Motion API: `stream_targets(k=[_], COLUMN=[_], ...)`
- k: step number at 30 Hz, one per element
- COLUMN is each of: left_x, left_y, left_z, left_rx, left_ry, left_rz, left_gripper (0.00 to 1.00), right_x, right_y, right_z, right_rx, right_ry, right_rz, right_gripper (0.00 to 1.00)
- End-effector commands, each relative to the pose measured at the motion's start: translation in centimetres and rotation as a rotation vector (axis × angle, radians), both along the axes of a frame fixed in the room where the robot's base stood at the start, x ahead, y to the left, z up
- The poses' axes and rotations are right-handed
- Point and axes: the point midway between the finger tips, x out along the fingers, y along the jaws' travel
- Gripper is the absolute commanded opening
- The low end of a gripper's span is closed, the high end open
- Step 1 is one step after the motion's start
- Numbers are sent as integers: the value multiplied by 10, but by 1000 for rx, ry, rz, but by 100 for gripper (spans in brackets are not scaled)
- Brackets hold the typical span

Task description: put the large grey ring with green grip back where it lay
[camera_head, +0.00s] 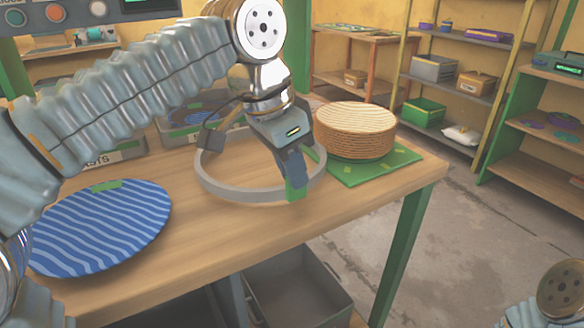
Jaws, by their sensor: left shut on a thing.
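The large grey ring (245,195) is at the middle of the wooden table, lying level. Its green grip (295,192) is at the ring's near right side. My left gripper (293,182) points down and is shut on this green grip. I cannot tell whether the ring touches the table or is held just above it. My right gripper is not in view; only part of my right arm shows at the bottom right corner.
A blue striped disc (100,228) with a green tab lies left on the table (215,228). A round stack of tan plates (355,132) stands on a green mat (385,168) close right of the ring. Grey bins (190,133) stand behind. An open grey bin (300,290) is below.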

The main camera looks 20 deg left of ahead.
Motion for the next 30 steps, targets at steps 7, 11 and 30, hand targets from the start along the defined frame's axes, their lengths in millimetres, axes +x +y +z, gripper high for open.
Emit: stream_targets(k=[7, 11, 30], left_x=[0, 0, -14], left_y=[0, 0, 13], left_z=[0, 0, 69], left_rx=[-1, 0, -2], left_ry=[-2, -1, -5], left_rz=[-1, -1, 0], left_gripper=[23, 40, 40], right_x=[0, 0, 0], right_y=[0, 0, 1], right_z=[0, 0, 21], right_rx=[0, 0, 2], right_ry=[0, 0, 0], right_rz=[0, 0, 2], right_gripper=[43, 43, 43])
